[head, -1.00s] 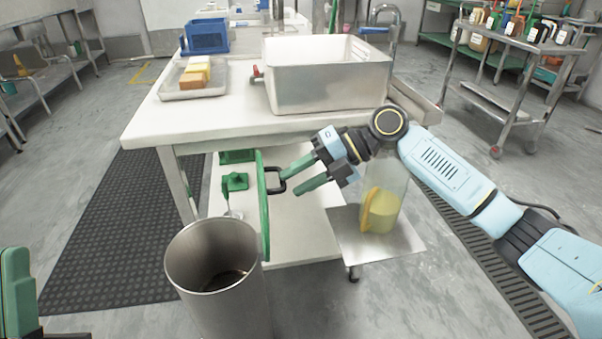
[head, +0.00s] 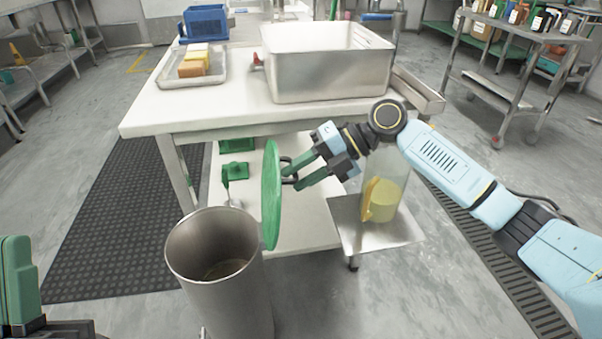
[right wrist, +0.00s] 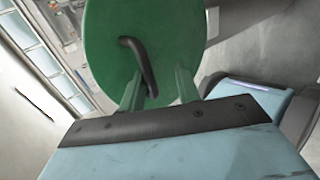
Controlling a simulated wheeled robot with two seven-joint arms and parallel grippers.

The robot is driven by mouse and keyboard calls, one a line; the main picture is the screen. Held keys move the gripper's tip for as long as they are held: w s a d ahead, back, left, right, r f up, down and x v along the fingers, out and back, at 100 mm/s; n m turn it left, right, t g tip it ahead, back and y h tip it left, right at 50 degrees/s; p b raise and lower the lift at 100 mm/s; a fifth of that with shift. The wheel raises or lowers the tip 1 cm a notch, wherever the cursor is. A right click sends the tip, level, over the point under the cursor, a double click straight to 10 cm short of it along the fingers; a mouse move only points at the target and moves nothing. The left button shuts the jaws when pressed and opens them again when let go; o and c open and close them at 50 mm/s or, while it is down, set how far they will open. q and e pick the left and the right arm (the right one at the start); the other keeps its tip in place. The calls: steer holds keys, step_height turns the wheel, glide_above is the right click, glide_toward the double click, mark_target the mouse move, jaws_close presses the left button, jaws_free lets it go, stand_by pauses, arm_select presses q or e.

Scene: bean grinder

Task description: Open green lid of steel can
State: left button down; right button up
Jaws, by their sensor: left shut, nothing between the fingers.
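The steel can (head: 222,285) stands at the front left of the low shelf, with its mouth uncovered. The green lid (head: 271,195) stands on edge, nearly upright, at the can's right rim. Its black handle (head: 289,171) faces right, toward my right gripper (head: 297,172). That gripper is open, with its fingers apart. In the right wrist view, the lid (right wrist: 110,30) fills the upper middle and the handle (right wrist: 140,65) is beside the left finger; I cannot tell whether they touch. My left gripper (head: 18,242) is partly in view at the lower left, shut and empty.
A white table (head: 205,112) behind carries a large steel bin (head: 325,75), a tray of blocks (head: 165,75) and a blue crate (head: 205,25). A clear jug with yellow contents (head: 382,200) stands on a low steel platform (head: 385,235) behind my right arm.

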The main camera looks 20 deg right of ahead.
steer(key=shift+d+r, duration=0.1)
